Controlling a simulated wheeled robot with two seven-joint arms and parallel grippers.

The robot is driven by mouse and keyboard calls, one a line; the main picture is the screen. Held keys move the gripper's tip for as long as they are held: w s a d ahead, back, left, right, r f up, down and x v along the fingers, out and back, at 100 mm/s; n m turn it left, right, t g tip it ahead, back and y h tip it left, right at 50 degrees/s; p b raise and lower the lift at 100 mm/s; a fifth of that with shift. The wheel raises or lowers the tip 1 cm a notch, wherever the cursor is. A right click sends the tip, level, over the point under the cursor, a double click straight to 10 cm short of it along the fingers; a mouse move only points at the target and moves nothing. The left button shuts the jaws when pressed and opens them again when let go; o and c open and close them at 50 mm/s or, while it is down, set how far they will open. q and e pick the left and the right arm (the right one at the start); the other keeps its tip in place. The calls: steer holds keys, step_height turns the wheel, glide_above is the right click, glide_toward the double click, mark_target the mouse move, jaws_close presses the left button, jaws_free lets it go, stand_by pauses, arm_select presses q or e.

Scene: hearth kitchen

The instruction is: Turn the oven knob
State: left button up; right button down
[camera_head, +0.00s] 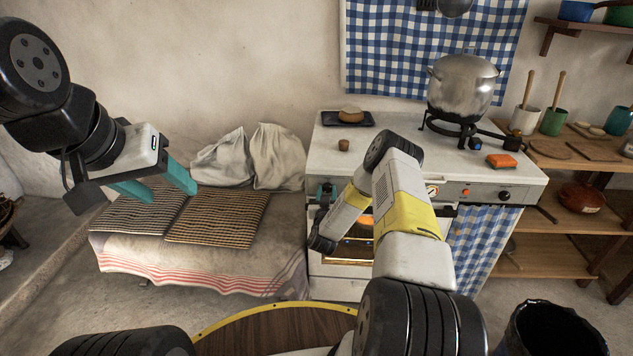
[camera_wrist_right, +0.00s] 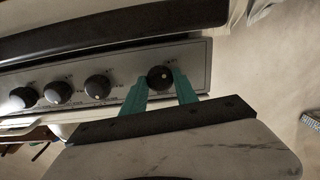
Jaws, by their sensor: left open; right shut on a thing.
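The white oven (camera_head: 335,285) stands in the middle of the head view, its front panel partly hidden by my right arm. In the right wrist view a row of dark round knobs runs along the grey control panel (camera_wrist_right: 194,55). My right gripper (camera_wrist_right: 160,82) has its teal fingers on both sides of the end knob (camera_wrist_right: 160,77), shut on it. A pale mark shows on the knob's face. In the head view my right gripper (camera_head: 325,192) is at the panel's left end. My left gripper (camera_head: 162,186) is open and empty above the cloth-covered bench.
A steel pot (camera_head: 463,88) stands on a burner on the stove top, with an orange sponge (camera_head: 501,161) nearby. White sacks (camera_head: 277,157) rest on the bench (camera_head: 190,262) to the left. A wooden shelf (camera_head: 560,262) is right; a black bin (camera_head: 553,330) stands at the front right.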

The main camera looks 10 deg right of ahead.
steer(key=shift+m, duration=0.5)
steer(key=m, duration=0.5)
steer(key=shift+m, duration=0.3)
steer(key=m, duration=0.3)
steer(key=shift+d+m, duration=0.1)
steer(key=shift+m, duration=0.3)
steer(key=m, duration=0.3)
steer(key=shift+m, duration=0.3)
steer(key=m, duration=0.3)
steer(key=shift+m, duration=0.3)
steer(key=m, duration=0.3)
steer(key=shift+f+m, duration=0.1)
steer(key=shift+m, duration=0.2)
steer(key=m, duration=0.6)
steer(key=shift+m, duration=0.4)
